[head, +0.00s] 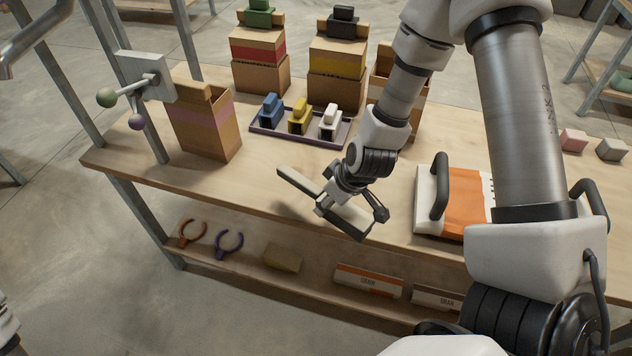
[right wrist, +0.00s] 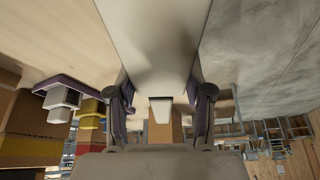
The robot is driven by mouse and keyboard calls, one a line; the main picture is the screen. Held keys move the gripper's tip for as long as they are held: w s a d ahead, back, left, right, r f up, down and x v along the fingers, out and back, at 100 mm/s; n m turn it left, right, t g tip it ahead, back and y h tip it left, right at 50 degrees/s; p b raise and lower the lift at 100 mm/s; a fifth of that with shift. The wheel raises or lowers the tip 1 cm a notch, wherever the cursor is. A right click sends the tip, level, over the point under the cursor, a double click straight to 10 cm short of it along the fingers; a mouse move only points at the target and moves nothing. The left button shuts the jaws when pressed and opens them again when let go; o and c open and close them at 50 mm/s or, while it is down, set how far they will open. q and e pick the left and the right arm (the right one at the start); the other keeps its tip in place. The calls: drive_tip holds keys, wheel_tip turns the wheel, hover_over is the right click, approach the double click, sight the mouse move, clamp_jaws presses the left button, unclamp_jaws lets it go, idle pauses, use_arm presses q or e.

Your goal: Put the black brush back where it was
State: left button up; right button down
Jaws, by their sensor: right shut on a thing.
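My right gripper (head: 348,205) is above the front middle of the wooden table and shut on a long brush (head: 352,219). The brush shows a pale upper face and dark sides in the head view, and it lies tilted across the jaws. In the right wrist view it is a broad pale shape (right wrist: 158,40) between the two fingers of the gripper (right wrist: 162,100). Its underside is hidden. It appears to be held above the tabletop; I cannot tell how far. My left gripper is not in view.
A dark tray (head: 257,130) holds blue, yellow and white scoop-like pieces. Boxes (head: 262,75) stand behind it, and an open carton (head: 205,135) stands left. The shelf below (head: 230,268) holds ring-shaped tools (head: 228,245), a tan block (head: 283,258) and labelled packs (head: 368,281).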

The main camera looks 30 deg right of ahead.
drive_tip(key=w, duration=0.2)
drive_tip(key=w+d, duration=0.1)
drive_tip(key=w, duration=0.2)
drive_tip(key=w+f+b, duration=0.1)
drive_tip(key=w, duration=0.2)
drive_tip(key=shift+w+d, duration=0.25)
drive_tip(key=shift+d, duration=0.15)
drive_tip(key=w+b, duration=0.2)
drive_tip(key=w, duration=0.1)
drive_tip(key=w+d+b, duration=0.1)
drive_tip(key=shift+w+f+b, duration=0.3)
drive_tip(key=shift+f, duration=0.05)
wheel_tip(320, 180, down, 3)
drive_tip(key=b, duration=0.3)
drive_tip(key=shift+w+f, duration=0.1)
drive_tip(key=shift+f, duration=0.05)
drive_tip(key=shift+c, duration=2.3)
unclamp_jaws()
